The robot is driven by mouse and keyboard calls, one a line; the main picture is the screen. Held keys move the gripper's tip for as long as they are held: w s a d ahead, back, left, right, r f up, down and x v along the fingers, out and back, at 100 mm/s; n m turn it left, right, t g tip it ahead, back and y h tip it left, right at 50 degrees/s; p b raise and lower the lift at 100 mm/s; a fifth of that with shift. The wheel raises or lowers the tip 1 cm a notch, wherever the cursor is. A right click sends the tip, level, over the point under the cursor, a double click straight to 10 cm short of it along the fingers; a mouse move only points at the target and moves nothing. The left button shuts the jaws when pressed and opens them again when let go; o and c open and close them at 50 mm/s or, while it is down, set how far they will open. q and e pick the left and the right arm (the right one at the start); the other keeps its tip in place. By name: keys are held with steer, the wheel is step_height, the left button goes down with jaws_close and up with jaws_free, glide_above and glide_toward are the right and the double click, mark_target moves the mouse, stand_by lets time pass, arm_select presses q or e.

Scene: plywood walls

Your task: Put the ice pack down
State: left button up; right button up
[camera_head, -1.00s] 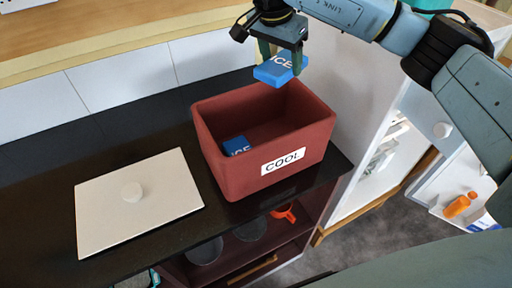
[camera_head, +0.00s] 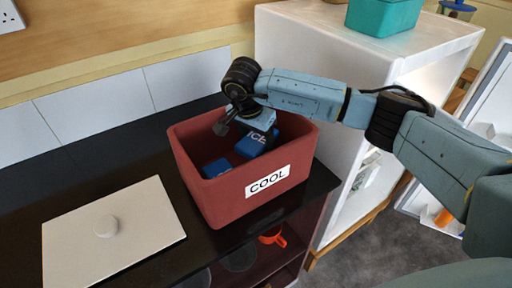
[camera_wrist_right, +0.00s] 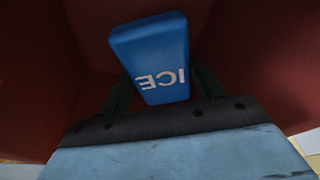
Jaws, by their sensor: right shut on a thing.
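My right gripper (camera_head: 264,131) reaches down into the red box marked COOL (camera_head: 232,206) and is shut on a blue ice pack (camera_head: 251,146). In the right wrist view the ice pack (camera_wrist_right: 152,52) sits between the two fingers (camera_wrist_right: 155,90), with red box walls around it. I cannot tell whether the held pack touches the box floor. A second blue ice pack (camera_head: 216,168) lies in the box, left of the held one. My left gripper is not in view.
A pale lid with a round knob (camera_head: 146,213) lies on the dark counter left of the box. A white cabinet (camera_head: 300,50) with a teal container (camera_head: 384,14) on top stands close to the right. Open shelving is below the counter.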

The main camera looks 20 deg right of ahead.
steer(key=shift+f, duration=2.2)
steer(key=shift+f, duration=0.15)
steer(key=o, duration=0.9)
steer(key=shift+o, duration=0.2)
steer(key=v, duration=1.2)
